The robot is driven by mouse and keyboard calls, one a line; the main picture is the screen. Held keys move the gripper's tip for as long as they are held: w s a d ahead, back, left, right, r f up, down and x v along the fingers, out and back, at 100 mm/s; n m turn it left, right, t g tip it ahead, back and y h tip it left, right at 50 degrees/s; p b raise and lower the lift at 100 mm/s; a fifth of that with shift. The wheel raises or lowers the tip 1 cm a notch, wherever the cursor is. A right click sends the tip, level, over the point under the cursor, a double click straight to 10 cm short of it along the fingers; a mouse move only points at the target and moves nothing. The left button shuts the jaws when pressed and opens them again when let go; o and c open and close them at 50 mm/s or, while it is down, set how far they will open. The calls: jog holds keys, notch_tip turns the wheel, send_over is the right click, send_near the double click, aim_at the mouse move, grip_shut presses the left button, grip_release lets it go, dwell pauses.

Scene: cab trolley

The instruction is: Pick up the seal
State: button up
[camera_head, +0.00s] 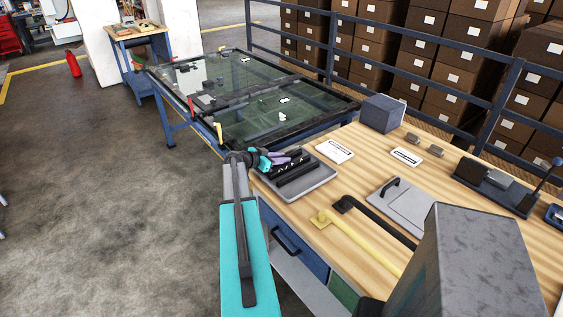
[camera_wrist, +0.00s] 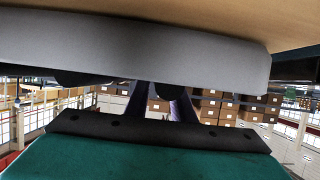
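Several black strips (camera_head: 295,170), which look like seals, lie side by side in a grey tray (camera_head: 312,185) at the bench's near left corner. My gripper (camera_head: 286,157), with purple fingers, reaches in low at the strips' far left end. In the wrist view, which seems upside down, the tray's grey side (camera_wrist: 150,50) spans the top. Dark rounded strip ends (camera_wrist: 85,78) show along its edge. My gripper's two purple fingers (camera_wrist: 160,103) stand apart, with background visible between them. They point toward a dark strip end. I cannot tell whether they touch it.
A glass-topped blue frame table (camera_head: 265,105) stands beyond the bench. On the wooden bench are a grey box (camera_head: 381,113), white label cards (camera_head: 335,151), a grey plate with a black handle (camera_head: 402,205), and yellow (camera_head: 355,240) and black (camera_head: 375,220) bent handles. A railing (camera_head: 420,75) runs behind.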

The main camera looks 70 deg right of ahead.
grip_shut()
jog(key=shift+r, duration=0.15)
jog(key=shift+r+b, duration=0.55)
jog(key=shift+r, duration=0.15)
jog(key=shift+r+b, duration=0.5)
jog(key=shift+r, duration=0.35)
jog(key=s+a+b, duration=0.1)
jog(key=s+a, duration=0.1)
jog(key=a, duration=0.2)
jog(key=s+a+r+b, duration=0.1)
jog(key=s+a+b, duration=0.1)
jog(key=a, duration=0.3)
jog(key=s+a+b, duration=0.1)
jog(key=s+a, duration=0.2)
jog(key=a, duration=0.2)
jog(key=shift+s+a+r+b, duration=0.15)
jog(key=shift+r+b, duration=0.15)
